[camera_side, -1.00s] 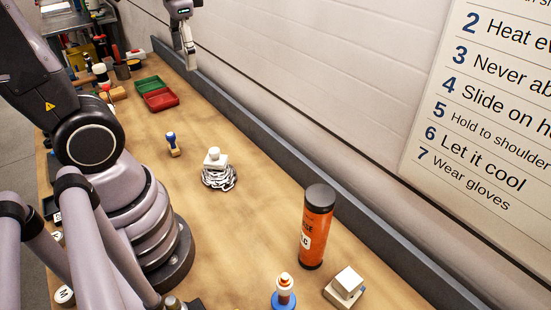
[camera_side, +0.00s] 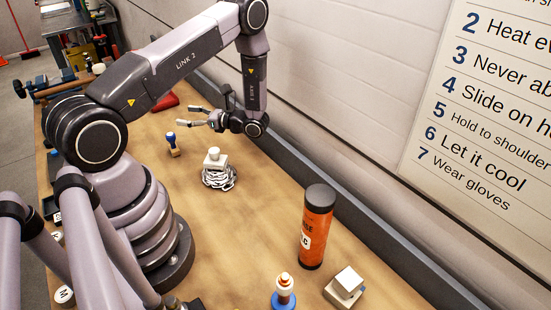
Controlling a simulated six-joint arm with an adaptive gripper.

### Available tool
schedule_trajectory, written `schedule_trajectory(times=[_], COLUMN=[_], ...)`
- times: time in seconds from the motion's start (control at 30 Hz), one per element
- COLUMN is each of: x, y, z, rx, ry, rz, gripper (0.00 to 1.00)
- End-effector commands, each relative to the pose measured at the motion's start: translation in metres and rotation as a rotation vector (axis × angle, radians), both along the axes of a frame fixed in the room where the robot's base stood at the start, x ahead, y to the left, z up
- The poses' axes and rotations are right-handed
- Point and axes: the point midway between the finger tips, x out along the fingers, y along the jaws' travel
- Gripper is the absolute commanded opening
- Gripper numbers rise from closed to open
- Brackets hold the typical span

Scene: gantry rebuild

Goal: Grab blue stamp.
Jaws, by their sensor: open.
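The blue stamp (camera_side: 171,139) stands upright on the wooden bench, with a blue handle on top and a tan block base. My gripper (camera_side: 185,116) is open and empty. It points to the left in the picture, and its fingers show above and slightly right of the stamp. The gripper appears apart from the stamp, but its exact height over the bench is hard to tell.
A white block sits on a coiled chain (camera_side: 218,179) to the right of the stamp. An orange tube (camera_side: 317,228), a white block (camera_side: 345,286) and a blue-and-orange bottle (camera_side: 284,293) stand nearer.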

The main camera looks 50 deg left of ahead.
Motion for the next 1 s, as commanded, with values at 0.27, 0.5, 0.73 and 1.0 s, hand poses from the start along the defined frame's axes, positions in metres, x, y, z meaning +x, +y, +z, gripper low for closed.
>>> schedule_trajectory(times=[0.27,0.5,0.73,1.0], x=[-0.002,-0.003,-0.016,-0.044], y=[0.001,0.003,0.018,0.051], z=[-0.047,-0.086,-0.084,-0.083], rx=[0.000,0.001,-0.001,-0.001], ry=[0.017,0.015,0.014,0.014], rz=[-0.007,-0.004,-0.002,-0.001], gripper=[0.63,0.63,0.63,0.63])
